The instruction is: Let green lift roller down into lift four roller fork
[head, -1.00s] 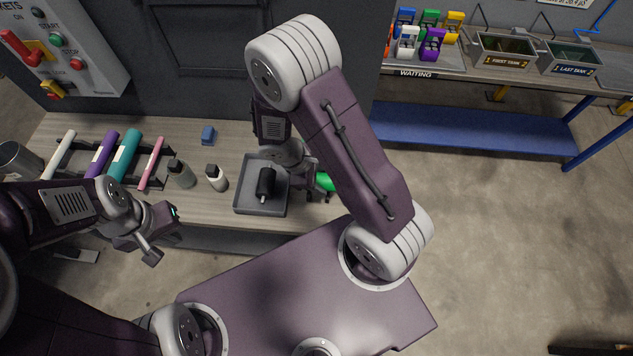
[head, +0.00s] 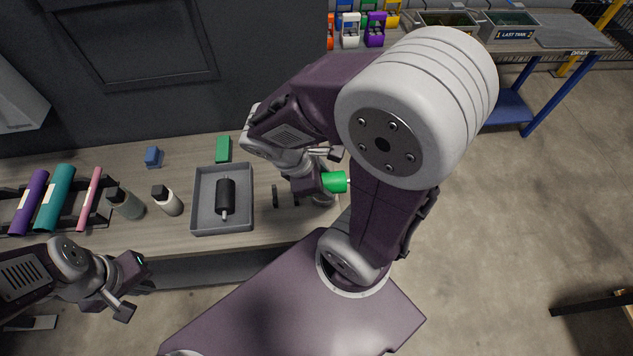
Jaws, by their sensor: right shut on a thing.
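The green lift roller (head: 335,181) shows beside my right gripper (head: 318,182), lying about level with a pale pin at its right end. My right gripper is shut on it, above the right end of the bench; its fingers are partly hidden. Small dark upright pieces (head: 275,195) stand on the bench just left of that gripper. They may be part of a roller fork, but I cannot tell which one. My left gripper (head: 131,287) is open and empty, in front of the bench at lower left.
A grey tray (head: 195,205) holds a black roller (head: 226,198). A green block (head: 223,149), a blue block (head: 152,157), two bottles (head: 127,203) and a rack of coloured rollers (head: 55,197) are on the bench. Coloured holders (head: 375,29) and tanks stand on a far table.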

